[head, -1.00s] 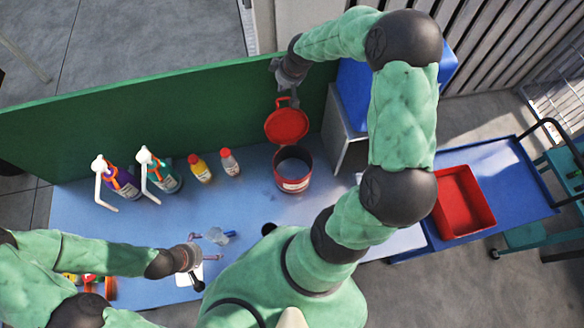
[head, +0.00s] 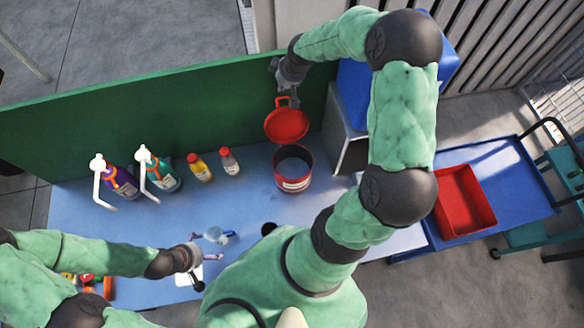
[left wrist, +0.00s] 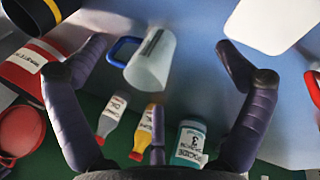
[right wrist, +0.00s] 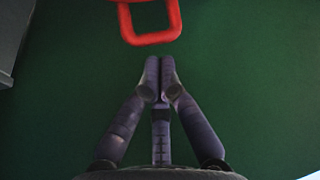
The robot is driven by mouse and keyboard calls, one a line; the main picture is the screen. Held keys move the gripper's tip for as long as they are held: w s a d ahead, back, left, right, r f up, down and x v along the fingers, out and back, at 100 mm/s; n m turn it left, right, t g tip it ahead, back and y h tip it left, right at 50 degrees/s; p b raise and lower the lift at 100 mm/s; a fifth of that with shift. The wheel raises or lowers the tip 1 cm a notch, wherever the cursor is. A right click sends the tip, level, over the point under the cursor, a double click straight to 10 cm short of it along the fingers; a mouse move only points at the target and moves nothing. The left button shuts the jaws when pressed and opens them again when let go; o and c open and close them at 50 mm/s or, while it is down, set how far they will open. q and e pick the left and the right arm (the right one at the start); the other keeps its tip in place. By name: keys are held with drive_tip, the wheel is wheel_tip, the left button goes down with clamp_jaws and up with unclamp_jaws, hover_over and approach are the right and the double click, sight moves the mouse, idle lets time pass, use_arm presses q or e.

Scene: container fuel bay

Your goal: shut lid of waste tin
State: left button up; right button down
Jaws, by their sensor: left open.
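The red waste tin (head: 293,184) stands upright on the blue bench, its mouth open. Its round red lid (head: 287,126) is raised at the tin's far side, with a loop handle (head: 286,101) on its far edge. The handle also shows at the top of the right wrist view (right wrist: 152,38). My right gripper (right wrist: 160,66) is shut and empty, its fingertips together just short of the handle, with a gap between. My left gripper (head: 204,247) is open over the bench, left of the tin. A clear beaker with a blue handle (left wrist: 151,62) shows between its fingers, not gripped.
A green panel (head: 150,118) stands behind the bench. Two spray bottles, a yellow bottle (head: 200,170) and a grey bottle (head: 229,162) stand left of the tin. A blue and grey box (head: 345,125) stands right of it. A red tray (head: 465,202) lies on a blue cart.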

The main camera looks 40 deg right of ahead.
drive_tip(key=shift+f+b, duration=1.4)
drive_tip(key=shift+f, duration=0.4)
drive_tip(key=shift+s, duration=0.1)
drive_tip(key=shift+s+a, duration=2.15)
drive_tip(key=shift+s, duration=1.65)
drive_tip(key=w+a+p+v, duration=0.1)
drive_tip(key=p+v, duration=0.3)
drive_tip(key=v, duration=0.5)
drive_tip(key=shift+w+r+p, duration=0.3)
drive_tip(key=shift+r+p, duration=0.1)
drive_tip(key=shift+r, duration=0.05)
